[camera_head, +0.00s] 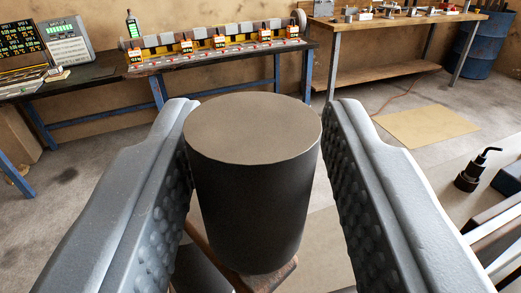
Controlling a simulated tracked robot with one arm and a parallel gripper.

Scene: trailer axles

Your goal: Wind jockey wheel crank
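The crank's handle grip (250,190) is a thick dark grey cylinder with a flat top. It stands upright in the middle of the view. Below it runs a brown, rusty-looking bar (204,241), apparently the crank arm, mostly hidden by the grip. My gripper (259,105) has one finger on each side of the grip. The left finger is very close to it, and I cannot tell whether they touch. A narrow gap shows on the right, wider lower down. The jockey wheel itself is hidden or out of view.
A dark bench (95,76) with screens (20,38) and a row of equipment stands behind. A wooden workbench (400,22) and blue drum (485,45) are at the back right. A black bottle-like object (468,178) stands at right, near pale bars. Open floor lies between.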

